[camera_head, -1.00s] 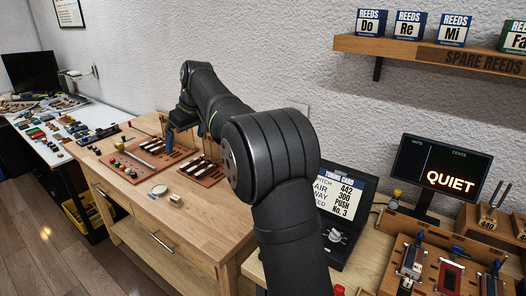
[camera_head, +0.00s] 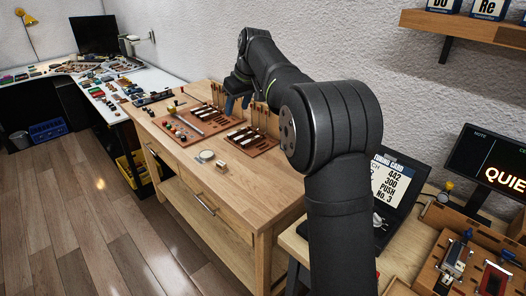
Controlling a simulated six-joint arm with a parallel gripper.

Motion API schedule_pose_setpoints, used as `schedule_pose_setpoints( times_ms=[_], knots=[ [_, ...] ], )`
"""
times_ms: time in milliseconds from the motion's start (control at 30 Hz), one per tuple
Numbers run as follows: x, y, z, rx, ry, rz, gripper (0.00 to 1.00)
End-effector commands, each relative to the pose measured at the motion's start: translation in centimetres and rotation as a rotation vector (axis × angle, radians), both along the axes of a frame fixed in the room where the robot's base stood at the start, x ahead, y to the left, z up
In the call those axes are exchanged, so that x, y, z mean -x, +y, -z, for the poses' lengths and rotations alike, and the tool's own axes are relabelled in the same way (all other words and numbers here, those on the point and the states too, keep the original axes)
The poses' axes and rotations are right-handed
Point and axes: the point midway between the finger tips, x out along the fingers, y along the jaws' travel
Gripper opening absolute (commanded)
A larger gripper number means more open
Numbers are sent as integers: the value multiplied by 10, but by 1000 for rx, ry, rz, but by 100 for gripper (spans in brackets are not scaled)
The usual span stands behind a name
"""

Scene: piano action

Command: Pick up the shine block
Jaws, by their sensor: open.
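A small pale tan block (camera_head: 220,167) lies on the wooden bench top near its front edge; it may be the shine block, but no label is readable. A round pale dish (camera_head: 205,156) lies just left of it. My gripper (camera_head: 236,104) is at the far end of my arm, above the back of the bench near the tool boards.
Two brown boards, a left one (camera_head: 181,124) and a right one (camera_head: 252,141), hold tools and pale strips on the bench (camera_head: 240,190). Upright wooden-handled tools stand behind them. The bench's front right is clear. A cluttered white table (camera_head: 75,82) stands at the left.

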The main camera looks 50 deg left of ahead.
Motion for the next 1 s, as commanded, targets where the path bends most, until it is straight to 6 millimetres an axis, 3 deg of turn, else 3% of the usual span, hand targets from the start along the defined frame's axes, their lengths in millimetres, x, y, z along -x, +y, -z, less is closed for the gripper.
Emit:
schedule_pose_setpoints(
  times_ms=[167, 433, 733, 1000],
  knots=[
    [-1, 6, 10, 3, 1, -8, 47],
    [-10, 49, 90, 10, 3, -80, 47],
    [-11, 69, 136, 9, 2, -106, 47],
    [-9, 91, 191, 10, 1, -106, 47]
  ],
)
